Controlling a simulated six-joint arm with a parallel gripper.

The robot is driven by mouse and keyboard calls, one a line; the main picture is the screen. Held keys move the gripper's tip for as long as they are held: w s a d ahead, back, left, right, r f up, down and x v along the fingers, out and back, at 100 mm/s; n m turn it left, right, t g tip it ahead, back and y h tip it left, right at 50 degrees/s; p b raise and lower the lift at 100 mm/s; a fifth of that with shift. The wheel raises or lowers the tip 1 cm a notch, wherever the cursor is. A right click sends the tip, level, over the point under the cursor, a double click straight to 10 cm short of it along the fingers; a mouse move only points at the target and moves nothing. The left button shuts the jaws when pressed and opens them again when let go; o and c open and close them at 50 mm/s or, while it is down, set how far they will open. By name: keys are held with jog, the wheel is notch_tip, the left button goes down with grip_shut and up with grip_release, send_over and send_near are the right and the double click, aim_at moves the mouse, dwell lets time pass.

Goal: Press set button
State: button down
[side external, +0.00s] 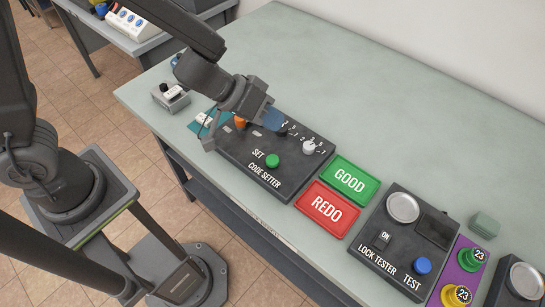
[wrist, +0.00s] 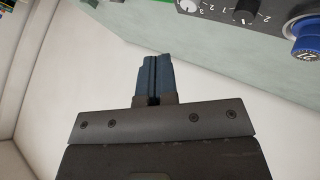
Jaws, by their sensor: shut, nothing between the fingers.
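The code setter (side external: 230,153) is a dark panel on the table. Its green button (side external: 272,161) sits next to the word SET near the front edge, uncovered. My gripper (side external: 275,118) is shut and empty, its blue fingertips over the back part of the panel in the side view, apart from the green button. The wrist view shows the blue fingers (wrist: 151,76) pressed together. A corner of the code setter (wrist: 215,12) shows at its top right, with a white knob (wrist: 188,6), a black knob (wrist: 245,13) and a blue numbered cylinder (wrist: 306,42). The green button is not identifiable there.
A green GOOD plate (side external: 349,181) and red REDO plate (side external: 327,208) lie right of the code setter. Beyond them is the lock tester (side external: 389,257) with a blue TEST button (side external: 423,266). The back of the table (side external: 400,120) is clear.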

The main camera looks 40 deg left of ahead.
aim_at(271, 157)
jog(key=shift+f, duration=0.15)
jog(key=shift+f, duration=4.25)
jog(key=shift+f, duration=0.15)
jog(key=shift+f, duration=0.25)
jog(key=shift+f, duration=0.5)
jog(key=shift+r, duration=0.9)
jog(key=shift+r, duration=0.1)
